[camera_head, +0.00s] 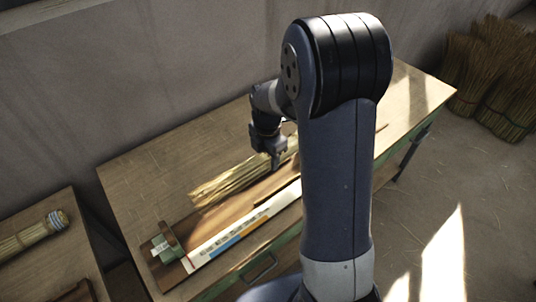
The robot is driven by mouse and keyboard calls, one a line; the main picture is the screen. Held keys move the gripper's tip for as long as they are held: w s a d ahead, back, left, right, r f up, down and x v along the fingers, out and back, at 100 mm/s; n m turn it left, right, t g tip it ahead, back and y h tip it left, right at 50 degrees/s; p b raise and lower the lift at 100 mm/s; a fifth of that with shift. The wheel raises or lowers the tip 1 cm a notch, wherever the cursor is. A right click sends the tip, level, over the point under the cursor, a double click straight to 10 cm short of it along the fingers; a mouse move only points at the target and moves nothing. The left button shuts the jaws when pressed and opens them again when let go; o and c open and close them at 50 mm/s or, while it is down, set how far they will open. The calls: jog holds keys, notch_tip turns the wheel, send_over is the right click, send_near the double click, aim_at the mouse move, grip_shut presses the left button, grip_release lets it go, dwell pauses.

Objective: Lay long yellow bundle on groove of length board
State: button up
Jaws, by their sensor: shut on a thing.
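The long yellow bundle (228,184) is a sheaf of straw-coloured stalks, lying lengthwise beside and partly over the brown length board. My gripper (275,164) points down and is shut on the bundle near its right part. The length board (205,229) lies on the table with a green block at its left end and a white, blue and orange scale strip (238,229) along its front. The bundle's left end is frayed. My arm hides its right end and the middle of the board. I cannot tell whether the bundle touches the groove.
The wooden table (150,186) has clear room behind and left of the board. The green end block (166,246) stands up at the board's left. A second table at the left holds a tied bundle (35,232). Straw bundles (497,75) stand on the floor at far right.

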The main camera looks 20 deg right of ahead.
jog(key=shift+f+b, duration=3.55)
jog(key=shift+f, duration=1.25)
jog(key=o, duration=1.1)
notch_tip(320, 180, up, 11)
jog(key=shift+f, duration=0.1)
